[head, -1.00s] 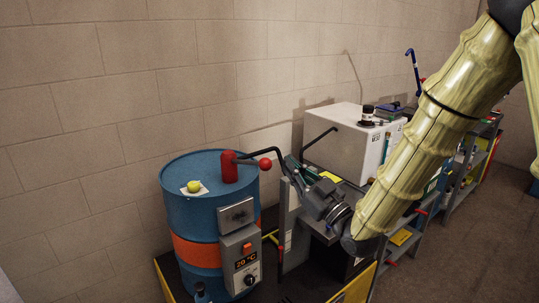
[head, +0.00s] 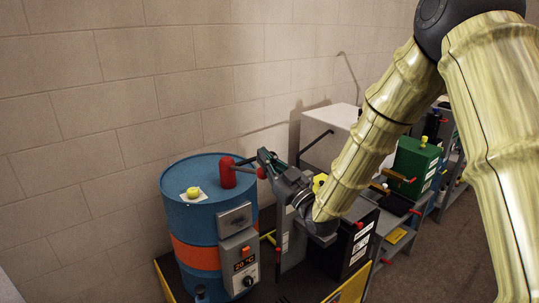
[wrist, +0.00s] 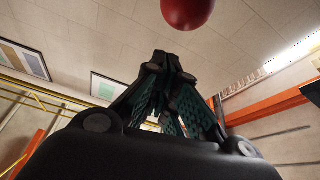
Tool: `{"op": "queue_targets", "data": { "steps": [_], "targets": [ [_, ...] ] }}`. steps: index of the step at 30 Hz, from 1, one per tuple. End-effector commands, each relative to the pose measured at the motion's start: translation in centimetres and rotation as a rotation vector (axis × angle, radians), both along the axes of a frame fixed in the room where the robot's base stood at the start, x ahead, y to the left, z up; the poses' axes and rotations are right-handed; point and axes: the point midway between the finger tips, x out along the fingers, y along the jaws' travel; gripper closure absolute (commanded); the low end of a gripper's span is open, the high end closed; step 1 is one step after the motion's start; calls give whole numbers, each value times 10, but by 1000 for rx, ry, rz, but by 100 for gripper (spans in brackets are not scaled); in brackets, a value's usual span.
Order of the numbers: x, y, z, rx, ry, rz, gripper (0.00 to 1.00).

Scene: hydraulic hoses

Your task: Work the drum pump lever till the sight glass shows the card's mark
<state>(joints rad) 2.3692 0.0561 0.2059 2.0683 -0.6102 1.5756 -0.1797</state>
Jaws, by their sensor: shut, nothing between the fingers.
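The blue drum (head: 190,217) with an orange band stands at the left. Its red pump body (head: 228,173) rises from the top. A red ball (head: 262,173), apparently the lever's end, sits just right of the pump; it also shows in the wrist view (wrist: 188,12). My gripper (head: 264,156) is shut and empty, its fingertips just above and beside the ball. In the wrist view my gripper (wrist: 166,62) has its fingers together below the ball in the picture. Contact cannot be told. I cannot make out the sight glass or the card's mark.
A yellow item on a white square (head: 193,194) lies on the drum top. A grey box (head: 239,255) reading 20 °C is on the drum's front. A white cabinet (head: 325,130), black box (head: 352,245) and green can (head: 415,165) stand to the right.

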Motion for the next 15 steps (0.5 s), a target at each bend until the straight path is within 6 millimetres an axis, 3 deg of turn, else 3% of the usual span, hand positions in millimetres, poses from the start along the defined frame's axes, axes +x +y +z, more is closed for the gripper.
{"op": "queue_targets", "data": {
  "steps": [15],
  "targets": [
    [3,-3,-23,-1,-2,0,100]
  ]
}}
